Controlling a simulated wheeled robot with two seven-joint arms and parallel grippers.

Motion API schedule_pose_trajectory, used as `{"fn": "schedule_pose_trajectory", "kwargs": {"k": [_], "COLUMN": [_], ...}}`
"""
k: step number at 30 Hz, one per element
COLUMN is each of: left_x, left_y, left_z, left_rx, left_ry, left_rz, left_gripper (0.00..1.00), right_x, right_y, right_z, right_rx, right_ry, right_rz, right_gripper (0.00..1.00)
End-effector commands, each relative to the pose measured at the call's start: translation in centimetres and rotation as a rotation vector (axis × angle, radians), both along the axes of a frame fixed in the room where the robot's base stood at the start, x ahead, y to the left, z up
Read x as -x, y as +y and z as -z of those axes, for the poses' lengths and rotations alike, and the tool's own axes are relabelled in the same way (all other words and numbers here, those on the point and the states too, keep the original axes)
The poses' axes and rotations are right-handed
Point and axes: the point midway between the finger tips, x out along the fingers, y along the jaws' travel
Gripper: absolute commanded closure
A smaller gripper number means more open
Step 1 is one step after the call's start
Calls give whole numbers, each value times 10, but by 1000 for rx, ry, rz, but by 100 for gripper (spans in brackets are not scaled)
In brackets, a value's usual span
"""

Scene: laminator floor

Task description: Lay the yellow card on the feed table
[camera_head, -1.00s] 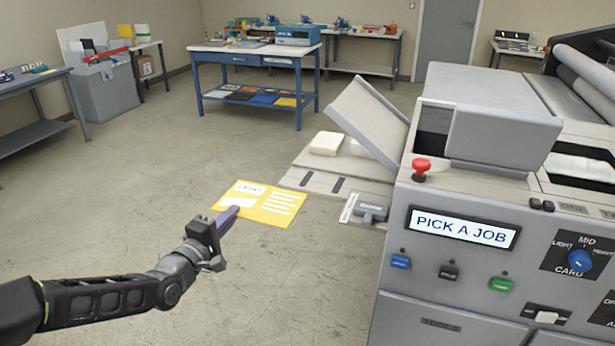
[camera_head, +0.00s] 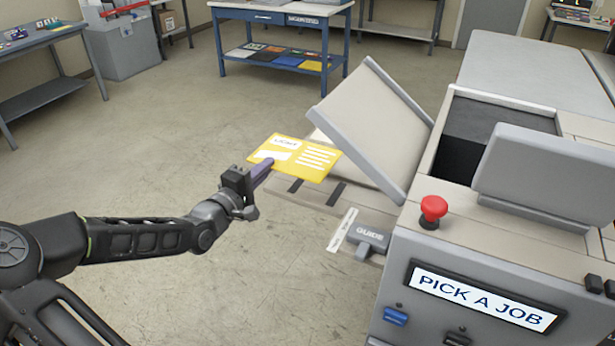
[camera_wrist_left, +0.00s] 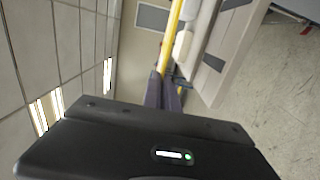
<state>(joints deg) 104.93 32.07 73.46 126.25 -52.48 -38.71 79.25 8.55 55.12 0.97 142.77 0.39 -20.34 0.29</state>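In the head view the card overlaps the far left part of the feed table (camera_head: 312,214). The left wrist view shows the card (camera_wrist_left: 172,35) edge-on between the fingers (camera_wrist_left: 163,92), with the feed table (camera_wrist_left: 228,45) beside it, apart from the card. The feed table is a pale ledge with dark strips, partly hidden by the card. My right gripper is not in view.
A grey tilted panel (camera_head: 370,130) rises over the feed table's right side. A grey guide block (camera_head: 367,238) sits at its near edge. The machine's red button (camera_head: 433,209) and "PICK A JOB" display (camera_head: 483,297) are at the right. Open floor lies left.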

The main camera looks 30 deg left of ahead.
Motion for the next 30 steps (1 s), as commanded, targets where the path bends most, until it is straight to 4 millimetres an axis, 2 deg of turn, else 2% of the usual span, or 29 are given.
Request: {"fn": "schedule_pose_trajectory", "kwargs": {"k": [11, 14, 21, 24, 30], "left_x": [0, 0, 0, 0, 0], "left_y": [0, 0, -1, 0, 0], "left_z": [3, 14, 55, 62, 62], "left_rx": [1, 4, 4, 2, 0], "left_ry": [0, -1, 0, -1, -1], "left_rz": [0, 1, 2, 0, 0], "left_gripper": [100, 100, 100, 100, 100], "right_x": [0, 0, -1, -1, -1], "right_y": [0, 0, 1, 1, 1], "right_z": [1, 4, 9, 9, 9], "right_rx": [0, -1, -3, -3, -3], "right_ry": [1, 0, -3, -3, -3], "right_rz": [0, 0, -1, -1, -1], "right_gripper": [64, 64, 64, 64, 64]}}
